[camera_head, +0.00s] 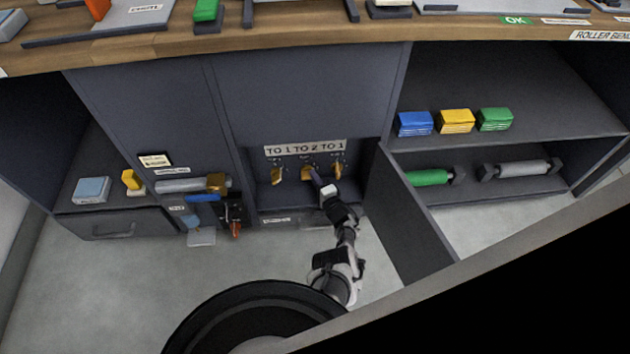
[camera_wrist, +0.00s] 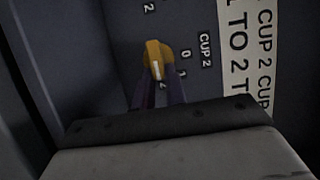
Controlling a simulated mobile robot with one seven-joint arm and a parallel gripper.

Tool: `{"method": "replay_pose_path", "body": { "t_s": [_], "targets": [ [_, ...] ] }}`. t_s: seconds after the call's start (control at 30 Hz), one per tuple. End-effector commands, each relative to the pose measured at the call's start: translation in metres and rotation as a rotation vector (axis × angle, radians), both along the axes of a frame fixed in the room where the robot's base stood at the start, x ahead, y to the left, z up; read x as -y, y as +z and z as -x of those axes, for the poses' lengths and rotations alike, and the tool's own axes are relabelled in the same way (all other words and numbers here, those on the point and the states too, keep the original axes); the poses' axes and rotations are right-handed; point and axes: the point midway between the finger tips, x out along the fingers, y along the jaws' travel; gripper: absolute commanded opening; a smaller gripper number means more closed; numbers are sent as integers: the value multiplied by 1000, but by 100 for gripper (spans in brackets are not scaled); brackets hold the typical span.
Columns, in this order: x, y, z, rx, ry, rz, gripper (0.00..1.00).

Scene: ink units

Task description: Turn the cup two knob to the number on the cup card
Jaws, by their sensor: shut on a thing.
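The cup two knob is a yellow-orange knob, in the middle of a row of three in the open cabinet bay (camera_head: 306,174); it also shows in the wrist view (camera_wrist: 158,53). A CUP 2 label (camera_wrist: 205,50) is beside it, with small numbers around it, some partly hidden. A white mark on the knob faces the lower edge of the wrist view, toward my fingers. The white card (camera_head: 305,149) above the row reads TO 1, TO 2, TO 1; its middle part reads TO 2 (camera_wrist: 236,40). My gripper (camera_head: 315,178) is shut on this knob, its dark purple fingers (camera_wrist: 159,82) at either side.
Similar knobs stand close on the left (camera_head: 277,175) and right (camera_head: 337,170). An open cabinet door (camera_head: 410,215) stands out right of my arm. A blue-handled unit with a grey cylinder (camera_head: 180,186) is at the left. The floor in front is largely clear.

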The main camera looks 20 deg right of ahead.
Motion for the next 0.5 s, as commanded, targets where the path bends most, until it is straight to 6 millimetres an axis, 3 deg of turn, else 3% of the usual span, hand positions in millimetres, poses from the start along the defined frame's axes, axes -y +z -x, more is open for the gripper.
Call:
{"method": "replay_pose_path", "body": {
  "t_s": [0.5],
  "targets": [
    [-1, -1, 0, 8, 0, -33, 0]
  ]
}}
